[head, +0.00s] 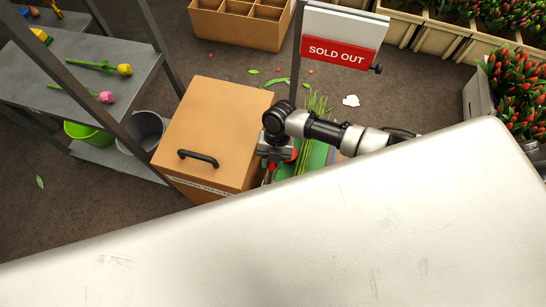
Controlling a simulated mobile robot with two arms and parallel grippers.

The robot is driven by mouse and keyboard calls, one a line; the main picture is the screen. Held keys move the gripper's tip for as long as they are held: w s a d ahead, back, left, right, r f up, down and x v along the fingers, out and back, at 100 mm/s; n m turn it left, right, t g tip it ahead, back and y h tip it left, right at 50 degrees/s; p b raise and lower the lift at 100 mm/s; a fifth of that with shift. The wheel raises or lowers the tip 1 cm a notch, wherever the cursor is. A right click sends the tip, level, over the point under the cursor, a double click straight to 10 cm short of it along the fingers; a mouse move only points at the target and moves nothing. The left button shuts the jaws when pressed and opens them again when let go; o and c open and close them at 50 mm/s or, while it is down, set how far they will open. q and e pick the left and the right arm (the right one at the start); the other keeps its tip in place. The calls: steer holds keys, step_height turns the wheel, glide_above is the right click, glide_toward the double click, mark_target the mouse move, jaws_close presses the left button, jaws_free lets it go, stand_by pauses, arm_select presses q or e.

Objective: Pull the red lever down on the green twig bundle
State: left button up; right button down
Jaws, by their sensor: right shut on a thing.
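The green twig bundle (318,104) stands upright beside the tan box, with its thin tips showing above my right arm. Part of its lower stems shows below the arm. My right gripper (271,168) points down at the left of the bundle, beside the box's right edge. It is shut on the red lever (271,166), of which only small red parts show around the fingers. The gripper and wrist hide most of the lever, so its angle cannot be told. My left gripper is not in view.
The tan box (222,125) with a black handle stands close left of my right gripper. A SOLD OUT sign (338,51) on a post stands behind. A grey shelf (60,85) holds tulips at left. Tulip crates (475,90) stand at right. A pale surface blocks the lower view.

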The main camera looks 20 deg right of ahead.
steer(key=shift+s+a+r+t+p, duration=0.1)
steer(key=shift+s+r+t+p, duration=0.2)
steer(key=shift+r+p, duration=0.1)
steer(key=s+a+t+h+p, duration=0.1)
steer(key=p, duration=0.1)
steer(key=s+a+r+t+h+p, duration=0.1)
steer(key=p, duration=0.1)
steer(key=shift+s, duration=0.3)
steer(key=s+a+f+t+h+p, duration=0.2)
steer(key=s+a+t+p, duration=0.2)
steer(key=s, duration=0.2)
steer(key=shift+s+a+f+h+p, duration=0.25)
steer(key=shift+s+h+p, duration=0.05)
steer(key=shift+s, duration=0.05)
steer(key=c, duration=1)
jaws_free()
steer(key=shift+o, duration=1.3)
steer(key=shift+w, duration=0.1)
